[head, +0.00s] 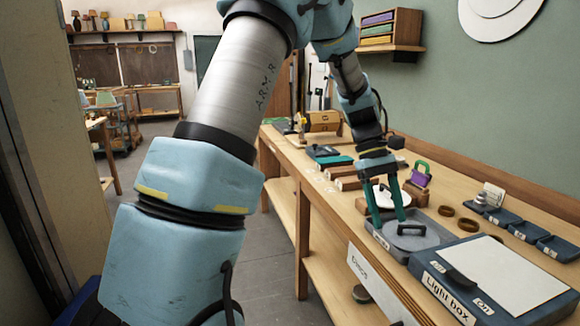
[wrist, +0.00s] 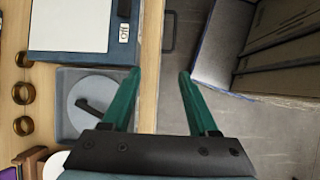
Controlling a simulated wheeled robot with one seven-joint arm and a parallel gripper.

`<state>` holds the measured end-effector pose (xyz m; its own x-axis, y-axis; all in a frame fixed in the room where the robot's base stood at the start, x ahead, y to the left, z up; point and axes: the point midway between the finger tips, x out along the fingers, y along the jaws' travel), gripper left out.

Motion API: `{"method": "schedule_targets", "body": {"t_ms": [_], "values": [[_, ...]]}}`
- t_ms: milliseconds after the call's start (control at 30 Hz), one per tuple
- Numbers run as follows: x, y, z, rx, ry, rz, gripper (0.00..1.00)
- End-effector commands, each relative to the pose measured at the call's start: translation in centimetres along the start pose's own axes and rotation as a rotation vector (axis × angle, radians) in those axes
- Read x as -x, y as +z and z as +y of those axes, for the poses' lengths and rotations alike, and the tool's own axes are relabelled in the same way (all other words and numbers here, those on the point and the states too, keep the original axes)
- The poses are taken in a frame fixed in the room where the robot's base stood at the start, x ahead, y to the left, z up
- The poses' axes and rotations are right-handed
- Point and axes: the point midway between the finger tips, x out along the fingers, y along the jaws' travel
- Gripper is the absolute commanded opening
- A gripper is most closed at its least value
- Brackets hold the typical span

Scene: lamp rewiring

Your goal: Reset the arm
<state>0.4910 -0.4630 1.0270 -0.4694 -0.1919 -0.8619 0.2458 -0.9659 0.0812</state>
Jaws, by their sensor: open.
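My gripper (head: 387,220) hangs at the end of my bent arm over the front part of the workbench (head: 375,283). Its two green fingers are apart and nothing shows between them. In the wrist view my gripper (wrist: 160,73) is at the bench's front edge, with floor below the right finger. Beside the left finger is a grey tray (wrist: 67,84) holding a pale disc (wrist: 84,122) with a dark handle. In the head view the fingers partly cover this tray (head: 433,263).
A light box (head: 510,278) stands at the bench's near end. Several brass rings (head: 468,224) and small dark trays (head: 558,248) lie toward the wall. A yellow-brown machine (head: 320,121) stands farther back. In the wrist view, a large box-like object (wrist: 285,60) stands across the floor gap.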

Motion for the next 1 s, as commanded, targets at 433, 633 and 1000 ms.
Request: {"method": "schedule_targets", "body": {"t_ms": [433,633,1000], "values": [[2.2,-4.8,-27.0,-0.274,-0.106,0.58,0.6],[1.7,-4.1,-29.9,-0.33,-0.144,0.643,0.6],[1.7,-4.1,-29.9,-0.33,-0.144,0.643,0.6]]}}
